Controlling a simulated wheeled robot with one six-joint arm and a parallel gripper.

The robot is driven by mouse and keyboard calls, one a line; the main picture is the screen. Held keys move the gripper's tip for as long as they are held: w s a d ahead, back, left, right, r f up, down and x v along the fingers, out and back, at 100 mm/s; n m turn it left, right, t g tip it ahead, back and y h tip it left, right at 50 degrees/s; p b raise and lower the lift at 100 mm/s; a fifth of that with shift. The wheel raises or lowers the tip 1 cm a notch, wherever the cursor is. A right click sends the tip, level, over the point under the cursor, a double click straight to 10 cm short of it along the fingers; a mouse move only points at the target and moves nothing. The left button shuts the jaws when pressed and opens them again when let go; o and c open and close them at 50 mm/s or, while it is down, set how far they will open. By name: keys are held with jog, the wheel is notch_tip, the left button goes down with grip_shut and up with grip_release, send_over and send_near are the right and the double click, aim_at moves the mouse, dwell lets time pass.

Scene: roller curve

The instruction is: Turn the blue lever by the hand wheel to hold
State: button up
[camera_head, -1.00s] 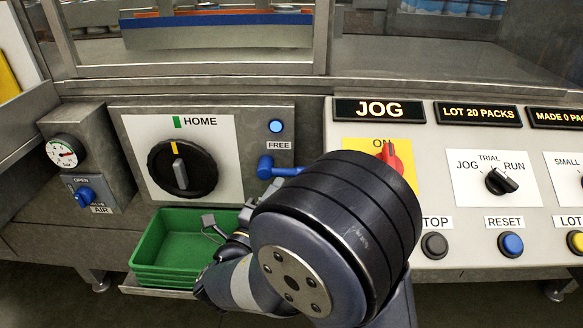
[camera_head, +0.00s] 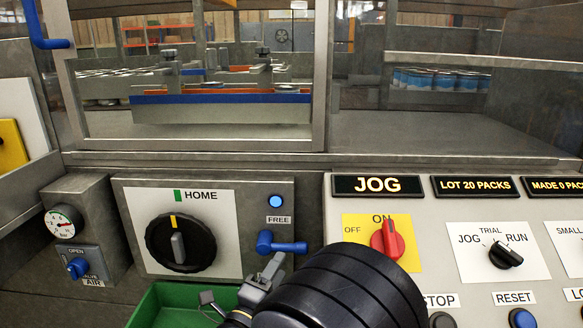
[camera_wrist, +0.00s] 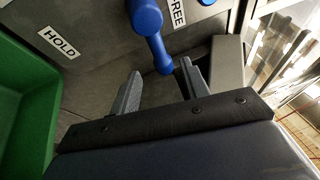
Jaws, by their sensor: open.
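The blue lever (camera_head: 281,244) is on the grey panel to the right of the black hand wheel (camera_head: 180,243). Its handle points right, below the FREE label and a lit blue lamp (camera_head: 276,201). In the wrist view the blue lever (camera_wrist: 151,38) hangs down with its tip near the gap between my fingers, and a HOLD label (camera_wrist: 62,42) lies to the left. My gripper (camera_wrist: 160,88) is open, its fingers either side of the lever's tip, and I cannot tell whether they touch it. In the head view my gripper (camera_head: 260,280) is just below the lever, partly hidden by my wrist.
A green bin (camera_head: 160,303) sits below the panel. The red switch (camera_head: 387,240) and the console with the JOG display (camera_head: 378,185) are to the right. An air gauge (camera_head: 63,222) and blue valve (camera_head: 77,267) are at the left.

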aim_at(292, 249)
jog(key=b+x, duration=0.1)
jog(key=x, duration=0.6)
jog(key=shift+w+d+f+b, duration=0.1)
jog(key=shift+w+b, duration=0.05)
jog(key=shift+b, duration=0.25)
jog(key=v, duration=0.2)
jog(key=p+v, duration=0.1)
jog(key=v, duration=0.1)
jog(key=shift+s+a+p, duration=0.25)
jog(key=shift+s+p, duration=0.05)
jog(key=shift+v, duration=0.85)
jog(key=shift+d, duration=0.1)
